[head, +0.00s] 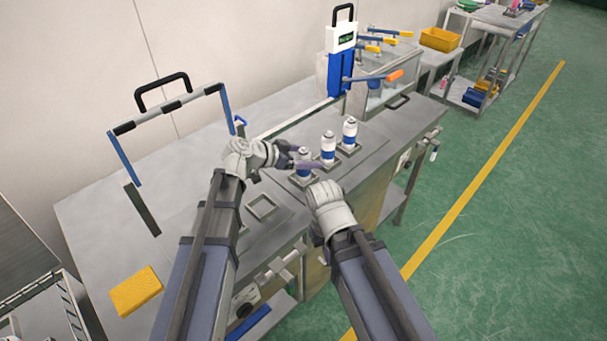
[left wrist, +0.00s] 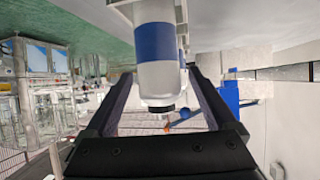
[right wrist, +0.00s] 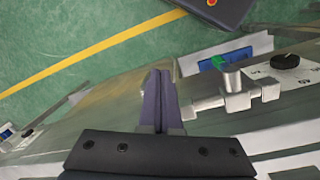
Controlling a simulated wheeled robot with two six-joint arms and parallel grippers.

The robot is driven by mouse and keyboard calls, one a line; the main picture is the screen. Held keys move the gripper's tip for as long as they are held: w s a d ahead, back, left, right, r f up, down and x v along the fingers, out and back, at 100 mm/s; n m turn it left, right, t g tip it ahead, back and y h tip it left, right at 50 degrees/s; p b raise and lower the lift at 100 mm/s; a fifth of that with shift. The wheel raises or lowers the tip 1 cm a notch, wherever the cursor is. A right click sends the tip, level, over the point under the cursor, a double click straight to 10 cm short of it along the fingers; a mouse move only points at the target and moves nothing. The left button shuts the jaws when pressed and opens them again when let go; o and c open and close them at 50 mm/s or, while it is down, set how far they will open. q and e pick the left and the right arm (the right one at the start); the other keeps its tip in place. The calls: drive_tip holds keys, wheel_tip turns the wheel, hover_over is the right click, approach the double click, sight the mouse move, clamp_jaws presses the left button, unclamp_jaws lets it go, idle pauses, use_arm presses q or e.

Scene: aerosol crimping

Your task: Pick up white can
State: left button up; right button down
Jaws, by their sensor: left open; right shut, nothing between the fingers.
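Three white cans with blue bands stand upright in a row of square holders on the metal bench: a near can (head: 303,174), a middle can (head: 328,148) and a far can (head: 350,133). My left gripper (head: 294,156) is open at the near can, with its fingers on either side of it. In the left wrist view a white can (left wrist: 158,80) stands between the spread fingers; I cannot tell whether they touch it. My right gripper (right wrist: 158,90) is shut and empty, by the front edge of the bench, to the right of and below the cans in the head view.
An empty square holder (head: 262,207) lies left of the cans. A blue and white press with an orange-tipped lever (head: 342,65) stands behind them. A yellow block (head: 136,291) lies at the bench's near left. A black-handled frame (head: 165,105) rises at the back left.

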use_arm(q)
drive_tip(key=shift+x, duration=1.2)
drive_tip(key=shift+a, duration=0.1)
drive_tip(key=shift+c, duration=0.3)
clamp_jaws()
